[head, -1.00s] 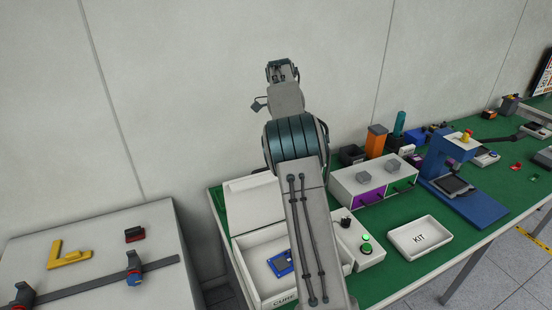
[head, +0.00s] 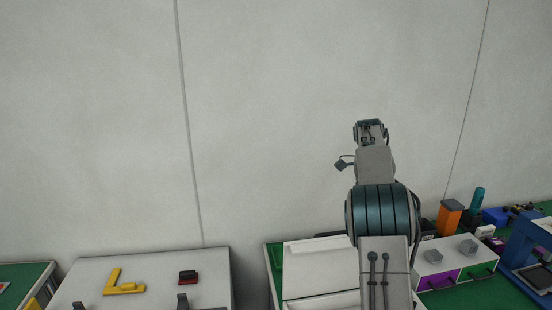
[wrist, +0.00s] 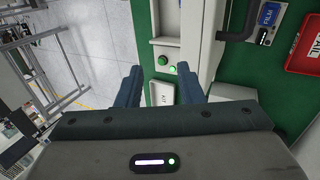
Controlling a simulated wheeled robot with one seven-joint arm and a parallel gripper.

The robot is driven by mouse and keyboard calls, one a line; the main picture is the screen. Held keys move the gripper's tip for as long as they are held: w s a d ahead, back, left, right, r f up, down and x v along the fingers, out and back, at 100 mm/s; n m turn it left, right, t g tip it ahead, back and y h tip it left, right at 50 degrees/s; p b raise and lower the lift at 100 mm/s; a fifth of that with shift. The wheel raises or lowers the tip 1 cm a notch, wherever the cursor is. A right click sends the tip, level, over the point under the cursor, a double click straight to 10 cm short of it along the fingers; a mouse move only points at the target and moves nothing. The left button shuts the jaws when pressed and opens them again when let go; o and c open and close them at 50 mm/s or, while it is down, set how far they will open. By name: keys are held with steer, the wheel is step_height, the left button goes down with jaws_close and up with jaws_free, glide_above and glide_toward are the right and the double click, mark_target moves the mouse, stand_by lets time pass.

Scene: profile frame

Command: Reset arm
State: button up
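My arm rises at the right of the head view, with my gripper (head: 370,128) at its top against the pale wall. The gripper looks small there. In the wrist view, the two dark blue fingers of my gripper (wrist: 158,80) stand well apart with nothing between them.
A white cabinet top (head: 75,275) at lower left carries a yellow L-shaped piece (head: 122,286) and a red and black block (head: 188,277). The white box (head: 315,255), drawer unit (head: 440,262), orange block (head: 449,217) and blue press (head: 525,245) stand on the green bench. The wall rises behind.

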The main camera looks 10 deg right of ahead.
steer(key=s+a+r+n+t, duration=0.3)
steer(key=s+a+n+t, duration=0.2)
steer(key=s+a+n, duration=0.7)
steer(key=s+a+f+n+t, duration=0.2)
steer(key=s+f, duration=0.2)
steer(key=s, duration=0.4)
steer(key=s+a+f+n+t+b, duration=0.1)
steer(key=s+a+f+n, duration=0.1)
steer(key=s, duration=0.7)
steer(key=shift+a+f+n+t, duration=0.4)
steer(key=shift+a+f, duration=0.35)
steer(key=shift+f, duration=0.25)
